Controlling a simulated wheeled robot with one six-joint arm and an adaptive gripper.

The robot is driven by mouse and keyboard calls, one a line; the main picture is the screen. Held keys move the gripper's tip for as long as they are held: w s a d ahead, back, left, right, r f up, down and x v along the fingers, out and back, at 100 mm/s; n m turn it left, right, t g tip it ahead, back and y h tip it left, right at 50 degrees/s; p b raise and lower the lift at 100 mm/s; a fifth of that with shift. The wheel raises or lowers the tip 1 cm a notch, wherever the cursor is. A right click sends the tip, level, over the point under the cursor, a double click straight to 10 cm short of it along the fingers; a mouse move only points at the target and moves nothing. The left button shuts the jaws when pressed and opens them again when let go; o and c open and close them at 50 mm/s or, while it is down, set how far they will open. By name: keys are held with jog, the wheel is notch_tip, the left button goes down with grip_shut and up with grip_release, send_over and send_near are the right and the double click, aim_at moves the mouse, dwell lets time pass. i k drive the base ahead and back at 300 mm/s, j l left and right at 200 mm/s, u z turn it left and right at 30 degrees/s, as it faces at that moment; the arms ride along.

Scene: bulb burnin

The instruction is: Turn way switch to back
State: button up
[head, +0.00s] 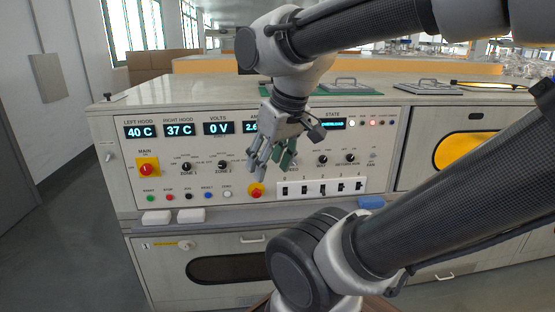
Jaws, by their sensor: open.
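The control panel (140,185) fills the front of a pale console. No label that I can read names the way switch. A white strip (312,195) low on the panel carries a row of several small dark switches (323,188). Two black knobs (323,160) (350,158) sit above the strip, to the right of my gripper. My gripper (270,163) is open and empty, fingers pointing down in front of the middle of the panel. It hides part of the panel behind it, including some labels. Whether it touches anything there I cannot tell.
A red and yellow main switch (147,169) is at the left, a similar red and yellow knob (256,190) just below my gripper. Zone knobs (222,165) and small coloured buttons (188,196) lie left. A blue block (371,202) and white pads (157,217) rest on the ledge.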

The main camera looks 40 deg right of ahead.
aim_at(323, 158)
jog(key=z, duration=1.4)
jog(key=j+u, duration=0.2)
jog(key=j, duration=0.6)
